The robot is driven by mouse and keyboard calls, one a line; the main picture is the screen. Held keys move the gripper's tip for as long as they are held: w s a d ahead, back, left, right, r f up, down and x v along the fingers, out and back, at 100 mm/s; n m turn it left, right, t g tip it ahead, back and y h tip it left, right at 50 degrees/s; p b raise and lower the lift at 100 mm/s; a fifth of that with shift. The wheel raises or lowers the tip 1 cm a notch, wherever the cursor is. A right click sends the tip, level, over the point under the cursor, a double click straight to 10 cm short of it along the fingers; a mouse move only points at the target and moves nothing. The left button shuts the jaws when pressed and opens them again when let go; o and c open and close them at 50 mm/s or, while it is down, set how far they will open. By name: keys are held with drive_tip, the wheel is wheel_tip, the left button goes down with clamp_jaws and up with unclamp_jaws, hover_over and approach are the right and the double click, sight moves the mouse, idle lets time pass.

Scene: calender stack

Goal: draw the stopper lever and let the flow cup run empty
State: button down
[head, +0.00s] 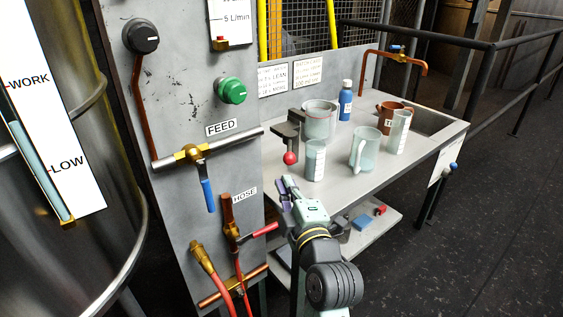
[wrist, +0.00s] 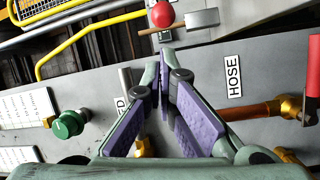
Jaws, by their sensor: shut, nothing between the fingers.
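The flow cup (head: 319,120) is a pale cup held in a dark bracket at the bench's left edge. The stopper lever's red ball knob (head: 290,158) hangs just below the bracket. In the wrist view the red knob (wrist: 163,14) is at the top centre, beyond my fingertips and apart from them. A clear measuring glass (head: 315,162) stands on the bench beside the knob, roughly below the cup. My gripper (head: 286,181) is just below the knob in the head view. Its purple-padded fingers (wrist: 163,66) are shut with nothing between them. The cup's inside liquid level cannot be told.
A clear jug (head: 364,150), a tall glass (head: 399,132), a brown mug (head: 386,117) and a blue bottle (head: 346,100) stand on the bench. The panel at left carries a blue-handled feed valve (head: 208,194) and a red-handled hose valve (head: 264,230), close to my arm.

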sight(294, 160)
drive_tip(key=p+x, duration=0.3)
drive_tip(key=x, duration=0.7)
drive_tip(key=shift+n+p, duration=0.3)
drive_tip(key=shift+p, duration=0.05)
drive_tip(key=shift+d+f+b, duration=0.1)
drive_tip(key=shift+b, duration=0.3)
drive_tip(key=d+n+y+b, duration=0.1)
drive_tip(key=b, duration=0.1)
drive_tip(key=d+n+g+y+b, duration=0.1)
drive_tip(key=b, duration=0.2)
drive_tip(key=d+y+b, duration=0.1)
drive_tip(key=y+b, duration=0.1)
drive_tip(key=shift+s+d+f+n+g+b, duration=0.15)
drive_tip(key=shift+s+f+n+g+b, duration=0.15)
drive_tip(key=shift+f+n+b, duration=0.1)
drive_tip(key=d+n+g+y+b, duration=0.1)
drive_tip(key=d+y+b, duration=0.1)
drive_tip(key=b, duration=0.1)
drive_tip(key=shift+n+b, duration=0.3)
drive_tip(key=shift+b, duration=0.05)
drive_tip(key=shift+w+d+r+n+g+y+b, duration=0.15)
drive_tip(key=shift+d+n+g+y+b, duration=0.4)
drive_tip(key=shift+b, duration=0.4)
drive_tip(key=shift+w+d+r+n+g+y+b, duration=0.2)
drive_tip(key=shift+d+n+g+y+b, duration=0.1)
drive_tip(key=shift+d+g+y+b, duration=0.5)
drive_tip(key=shift+w+d+r+n+g+y+b, duration=0.15)
drive_tip(key=shift+d+n+g+y+b, duration=0.45)
drive_tip(key=shift+b, duration=0.5)
drive_tip(key=shift+d, duration=0.15)
